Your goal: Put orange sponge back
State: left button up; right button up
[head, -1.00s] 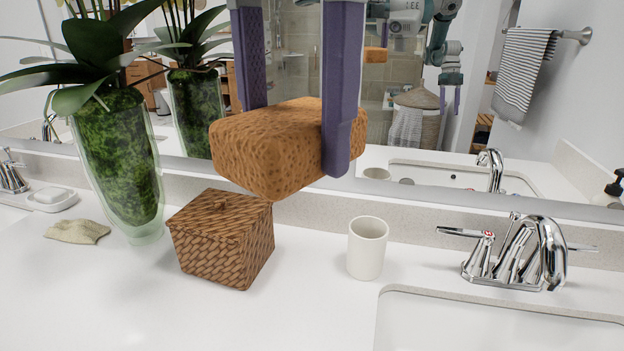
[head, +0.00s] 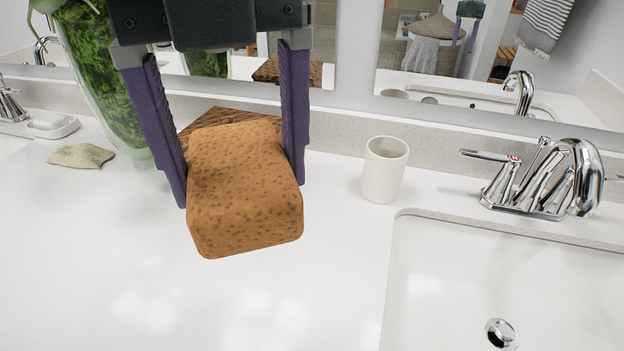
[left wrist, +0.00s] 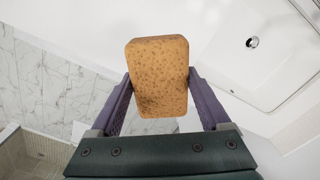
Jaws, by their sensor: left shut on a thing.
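The orange sponge (head: 243,190) is a porous block held between the purple fingers of my left gripper (head: 240,180). It hangs above the white counter, in front of the woven basket, in the head view. In the left wrist view the sponge (left wrist: 158,77) sits between both fingertips (left wrist: 160,95), and the gripper is shut on it. The gripper and sponge hide most of the basket. My right gripper cannot be made out in the frames.
The woven basket (head: 217,114) stands behind the sponge. A white cup (head: 384,170) stands to the right, beside the sink (head: 450,270) and chrome faucet (head: 545,180). A beige cloth (head: 81,156), soap dish (head: 45,126) and plant vase (head: 105,80) are at left. The front counter is clear.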

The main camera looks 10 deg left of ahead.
pick_arm(q)
jog(key=m, duration=0.2)
jog(key=d+f+m, duration=0.1)
jog(key=m, duration=0.1)
jog(key=f+m, duration=0.1)
jog(key=m, duration=0.1)
jog(key=shift+s+d+f, duration=0.1)
jog(key=shift+s+d, duration=0.15)
jog(key=shift+s, duration=0.15)
jog(key=shift+f+b, duration=0.35)
jog(key=b, duration=0.2)
send_over(282, 338)
jog(key=shift+m, duration=0.3)
notch_tip(282, 338, down, 15)
pick_arm(e)
notch_tip(282, 338, down, 3)
pick_arm(q)
jog(key=shift+f+b, duration=0.45)
jog(key=shift+f, duration=1.75)
pick_arm(e)
jog(key=shift+f, duration=0.4)
pick_arm(q)
jog(key=shift+f, duration=0.1)
jog(key=shift+f, duration=0.1)
pick_arm(e)
jog(key=shift+f, duration=0.15)
pick_arm(q)
jog(key=o, duration=1.2)
jog(key=shift+c, duration=0.2)
